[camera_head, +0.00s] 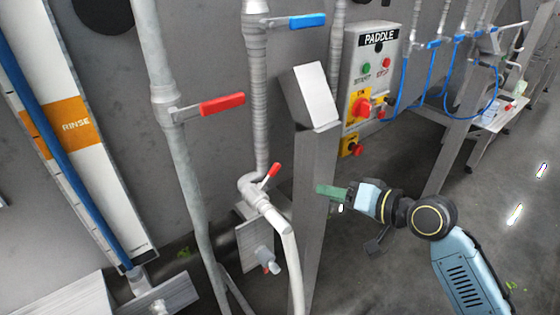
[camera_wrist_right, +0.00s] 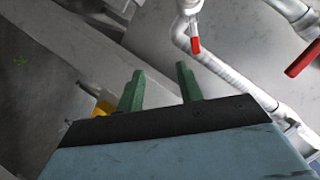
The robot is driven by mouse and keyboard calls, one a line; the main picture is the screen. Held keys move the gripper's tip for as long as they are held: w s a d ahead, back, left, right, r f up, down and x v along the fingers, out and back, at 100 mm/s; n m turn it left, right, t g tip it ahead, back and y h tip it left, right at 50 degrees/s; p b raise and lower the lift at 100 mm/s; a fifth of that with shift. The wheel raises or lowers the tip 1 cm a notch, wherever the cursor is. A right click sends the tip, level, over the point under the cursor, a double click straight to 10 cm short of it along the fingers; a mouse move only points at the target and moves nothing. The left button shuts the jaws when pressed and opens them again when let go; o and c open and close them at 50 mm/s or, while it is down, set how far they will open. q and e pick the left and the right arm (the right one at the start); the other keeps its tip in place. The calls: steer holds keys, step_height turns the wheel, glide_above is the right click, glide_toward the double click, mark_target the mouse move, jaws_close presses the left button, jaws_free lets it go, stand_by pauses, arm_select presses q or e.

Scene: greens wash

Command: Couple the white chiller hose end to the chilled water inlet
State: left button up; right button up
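A white hose (camera_head: 291,262) hangs from the end of a grey pipe elbow with a small red lever valve (camera_head: 271,173) and runs down out of the head view; its lower end is not visible. A short metal stub (camera_head: 264,256) sticks out from a grey plate beside the hose; I cannot tell whether it is the chilled water inlet. My right gripper (camera_head: 326,192) is right of the hose, behind or beside a grey post. In the right wrist view, its green fingers (camera_wrist_right: 160,88) are apart with nothing between them. The red lever (camera_wrist_right: 196,45) shows beyond them. My left gripper is not in view.
A grey post (camera_head: 312,190) stands between the hose and my right gripper. The PADDLE control box (camera_head: 367,75) is above the gripper. Pipes with a red handle (camera_head: 222,104) and a blue handle (camera_head: 307,20) stand at left. Open floor (camera_head: 480,190) lies at right.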

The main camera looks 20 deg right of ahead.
steer(key=y, duration=0.1)
glide_toward(277, 170)
steer(key=s+d, duration=0.3)
steer(key=r+n, duration=0.1)
steer(key=p+x, duration=0.1)
steer(key=x, duration=0.5)
steer(key=p+x, duration=0.1)
steer(key=x, duration=0.6)
steer(key=shift+a, duration=0.45)
steer(key=shift+c, duration=0.5)
jaws_close()
